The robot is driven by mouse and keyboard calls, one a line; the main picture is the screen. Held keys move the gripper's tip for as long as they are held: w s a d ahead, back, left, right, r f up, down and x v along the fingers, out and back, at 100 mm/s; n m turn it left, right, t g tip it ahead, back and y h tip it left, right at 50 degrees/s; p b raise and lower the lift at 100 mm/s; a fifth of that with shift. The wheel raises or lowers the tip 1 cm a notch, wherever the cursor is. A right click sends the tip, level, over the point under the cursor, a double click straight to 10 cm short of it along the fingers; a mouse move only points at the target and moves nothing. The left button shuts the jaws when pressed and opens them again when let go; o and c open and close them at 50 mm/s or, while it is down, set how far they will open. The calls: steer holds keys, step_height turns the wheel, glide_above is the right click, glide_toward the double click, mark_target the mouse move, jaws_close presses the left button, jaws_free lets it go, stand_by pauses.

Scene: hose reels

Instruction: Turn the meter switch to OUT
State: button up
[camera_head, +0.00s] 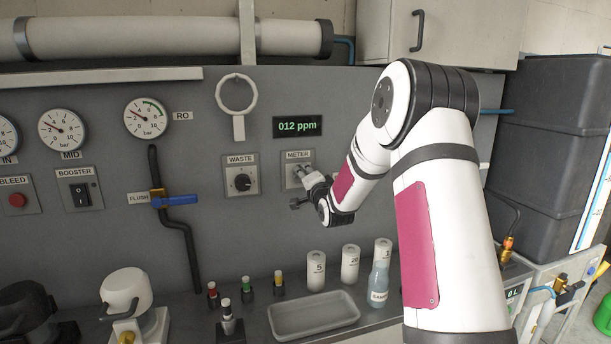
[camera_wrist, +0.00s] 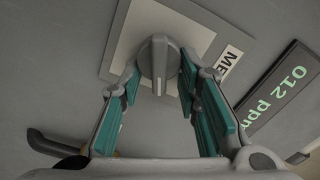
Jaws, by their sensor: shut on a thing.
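The meter switch (camera_wrist: 159,62) is a round grey knob with a raised grip bar and a pale line, on a light square plate (camera_head: 290,172) under a METER label (camera_head: 298,155). My gripper (camera_head: 305,174) is at this plate and hides most of the knob in the head view. In the wrist view my gripper (camera_wrist: 160,82) has its teal-padded fingers on either side of the knob, shut on it. The pale line runs up and down in the wrist picture. I cannot read any position marks around the knob.
A display (camera_head: 297,126) above reads 012 ppm. The WASTE switch (camera_head: 241,181) is just left of the meter plate. A white ring handle (camera_head: 237,95) hangs above it. Below, white bottles (camera_head: 316,268) and a grey tray (camera_head: 312,316) stand on the counter.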

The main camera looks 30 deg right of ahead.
steer(key=shift+d+f+m, duration=0.1)
steer(key=shift+f+m, duration=0.1)
steer(key=shift+m, duration=0.3)
steer(key=o, duration=1.1)
steer(key=shift+o, duration=0.2)
steer(key=shift+r, duration=0.1)
steer(key=v, duration=1.2)
